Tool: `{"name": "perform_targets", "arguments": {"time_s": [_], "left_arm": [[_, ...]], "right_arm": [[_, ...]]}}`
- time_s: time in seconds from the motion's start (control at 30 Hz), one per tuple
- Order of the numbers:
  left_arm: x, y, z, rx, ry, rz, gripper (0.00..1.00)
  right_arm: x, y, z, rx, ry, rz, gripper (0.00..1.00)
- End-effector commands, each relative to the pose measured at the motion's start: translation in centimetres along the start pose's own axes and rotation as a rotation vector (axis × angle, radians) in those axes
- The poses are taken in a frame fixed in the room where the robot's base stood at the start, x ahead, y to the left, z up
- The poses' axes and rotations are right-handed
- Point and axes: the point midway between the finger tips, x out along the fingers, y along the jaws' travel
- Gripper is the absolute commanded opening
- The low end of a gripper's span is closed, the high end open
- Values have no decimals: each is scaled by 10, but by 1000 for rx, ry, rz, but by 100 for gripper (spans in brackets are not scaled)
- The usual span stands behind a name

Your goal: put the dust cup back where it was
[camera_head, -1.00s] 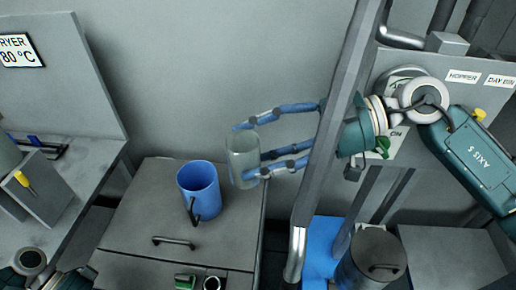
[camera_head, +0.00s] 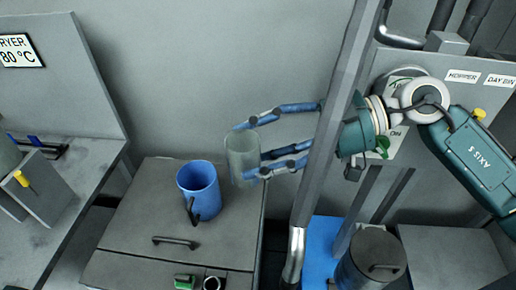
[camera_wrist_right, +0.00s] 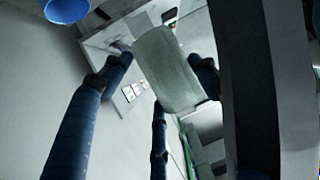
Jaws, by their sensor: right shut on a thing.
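The dust cup (camera_head: 241,160) is a clear, greenish-grey cylinder, upright in the head view. My right gripper (camera_head: 246,152), with blue fingers, is shut on it. The cup is held in front of the wall, just right of the blue mug and above the cabinet's right edge. In the right wrist view the cup (camera_wrist_right: 166,72) sits between the blue fingers. My left gripper does not show in the head view now. I cannot tell from these frames where the cup stood before.
A blue mug (camera_head: 199,190) stands on the grey cabinet (camera_head: 140,205). A grey post (camera_head: 335,125) crosses before my right arm. A panel with HOPPER and DAY BIN labels (camera_head: 463,77) is behind. A lidded grey canister (camera_head: 375,258) stands at lower right by a blue surface (camera_head: 321,240).

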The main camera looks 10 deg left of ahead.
Motion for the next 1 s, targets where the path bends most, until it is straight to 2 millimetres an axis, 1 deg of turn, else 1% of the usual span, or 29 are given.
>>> {"name": "perform_targets", "arguments": {"time_s": [0.03, 0.17, 0.37, 0.47, 0.57, 0.7, 0.8, 1.0], "left_arm": [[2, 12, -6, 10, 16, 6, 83], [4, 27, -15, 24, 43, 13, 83], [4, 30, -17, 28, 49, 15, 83], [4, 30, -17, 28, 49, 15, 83], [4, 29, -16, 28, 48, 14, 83], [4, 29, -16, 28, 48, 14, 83], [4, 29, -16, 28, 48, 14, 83], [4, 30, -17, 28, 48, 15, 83]], "right_arm": [[0, 0, 0, 0, 0, 0, 31], [0, 0, 0, 0, 0, 0, 31], [-2, 1, 2, 4, 0, 10, 31], [-11, 4, 9, 23, 1, 51, 31], [-29, 8, 26, 58, 0, 129, 31], [-60, 13, 58, 117, -1, 267, 31], [-80, 13, 81, 154, -2, 352, 31], [-112, 8, 117, 207, 0, 484, 31]]}}
